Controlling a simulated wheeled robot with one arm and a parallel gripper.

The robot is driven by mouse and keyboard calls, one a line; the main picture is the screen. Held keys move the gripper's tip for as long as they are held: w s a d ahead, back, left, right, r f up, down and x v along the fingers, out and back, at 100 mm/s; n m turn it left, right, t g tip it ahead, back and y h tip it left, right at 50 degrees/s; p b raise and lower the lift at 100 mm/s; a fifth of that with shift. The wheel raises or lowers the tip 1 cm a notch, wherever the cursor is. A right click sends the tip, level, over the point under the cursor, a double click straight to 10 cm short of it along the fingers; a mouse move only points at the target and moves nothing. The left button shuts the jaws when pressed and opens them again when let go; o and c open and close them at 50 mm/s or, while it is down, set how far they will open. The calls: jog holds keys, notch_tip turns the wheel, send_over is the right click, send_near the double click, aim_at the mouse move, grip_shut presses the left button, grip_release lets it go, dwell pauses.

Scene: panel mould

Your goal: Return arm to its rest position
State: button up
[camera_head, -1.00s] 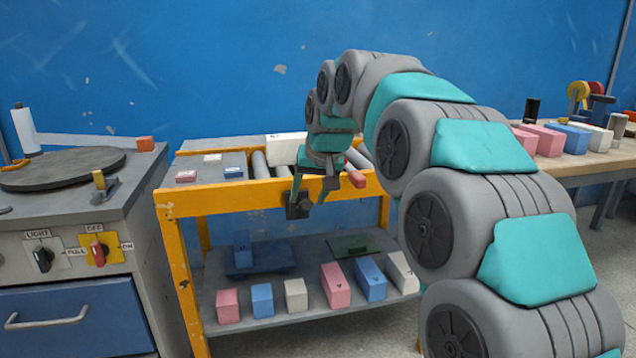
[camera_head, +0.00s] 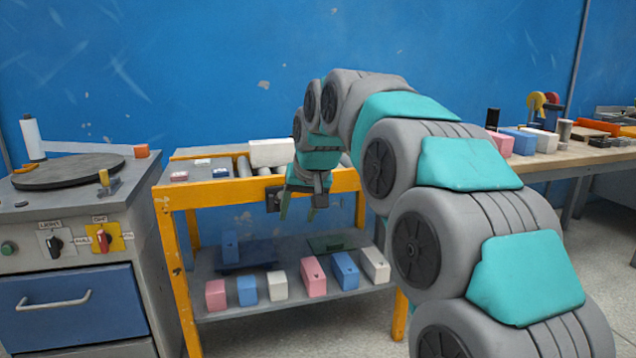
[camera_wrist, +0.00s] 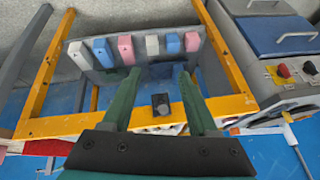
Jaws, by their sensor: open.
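My gripper (camera_head: 298,205) hangs at the front edge of the yellow-framed cart (camera_head: 225,195), fingers pointing down. In the wrist view its two green fingers (camera_wrist: 152,90) stand well apart with nothing between them. My arm reaches out from the lower right and is bent over at its far end. A black knob or block (camera_wrist: 161,104) on the cart's yellow rail shows between the fingers in the wrist view.
Several pink, blue and white blocks (camera_head: 313,277) stand on the cart's lower shelf. A white block (camera_head: 271,152) lies on its top. A grey cabinet with a turntable (camera_head: 68,171) is at left; a wooden bench (camera_head: 560,158) with blocks is at right.

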jog(key=s+d+f+g+h, duration=0.1)
jog(key=s+d+f, duration=0.5)
jog(key=s, duration=0.8)
jog(key=s+d+f+m+g+h, duration=0.1)
jog(key=s+d+f+g, duration=0.2)
jog(key=s, duration=1.1)
jog(key=s+d+f+g, duration=0.3)
jog(key=s+d+f, duration=0.7)
jog(key=s, duration=0.5)
notch_tip(320, 180, down, 2)
jog(key=shift+f+m+h, duration=0.2)
jog(key=shift+m+h, duration=0.1)
jog(key=shift+h, duration=0.1)
